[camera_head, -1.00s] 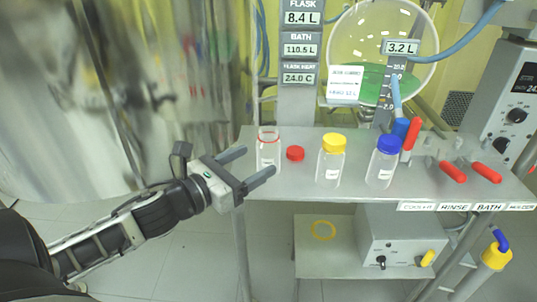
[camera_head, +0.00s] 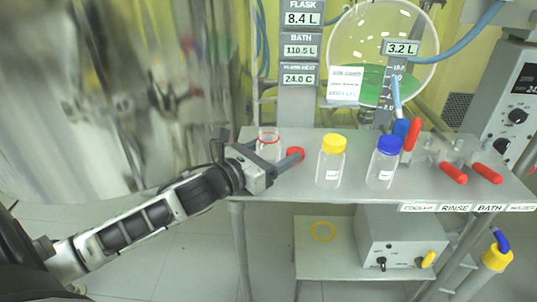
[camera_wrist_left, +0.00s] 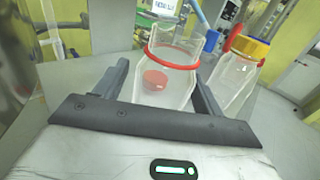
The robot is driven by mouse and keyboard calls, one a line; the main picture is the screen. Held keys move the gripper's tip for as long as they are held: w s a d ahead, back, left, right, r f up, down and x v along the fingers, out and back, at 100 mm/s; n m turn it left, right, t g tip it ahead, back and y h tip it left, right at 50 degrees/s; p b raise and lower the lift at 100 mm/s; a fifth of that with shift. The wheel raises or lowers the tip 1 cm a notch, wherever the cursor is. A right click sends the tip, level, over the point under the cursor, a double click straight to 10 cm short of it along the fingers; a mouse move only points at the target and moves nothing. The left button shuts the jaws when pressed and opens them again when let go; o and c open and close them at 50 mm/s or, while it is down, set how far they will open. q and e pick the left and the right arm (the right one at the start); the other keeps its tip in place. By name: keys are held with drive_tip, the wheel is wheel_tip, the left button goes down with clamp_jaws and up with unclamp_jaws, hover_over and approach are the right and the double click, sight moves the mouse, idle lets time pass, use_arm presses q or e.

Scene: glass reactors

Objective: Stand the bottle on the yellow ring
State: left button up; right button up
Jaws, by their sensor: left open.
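An open clear bottle (camera_head: 268,138) with a red ring around its neck stands upright at the left end of the grey bench. It also shows in the left wrist view (camera_wrist_left: 172,60). My left gripper (camera_head: 278,152) is open at the bottle, one finger on each side of it in the wrist view (camera_wrist_left: 162,88). I cannot tell whether the fingers touch the glass. The gripper hides the bottle's lower part in the head view. The yellow ring (camera_head: 323,222) lies flat and empty on the lower shelf (camera_head: 310,259). My right gripper is out of view.
A red cap (camera_head: 295,153) lies close to the bottle. A yellow-capped bottle (camera_head: 331,164) and a blue-capped bottle (camera_head: 382,166) stand to the right. Red-handled valves (camera_head: 453,173) are farther right. A grey control box (camera_head: 393,240) stands beside the ring, under the bench.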

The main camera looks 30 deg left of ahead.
use_arm(q)
drive_tip(key=c, duration=1.1)
drive_tip(key=shift+c, duration=0.5)
drive_tip(key=shift+r, duration=0.1)
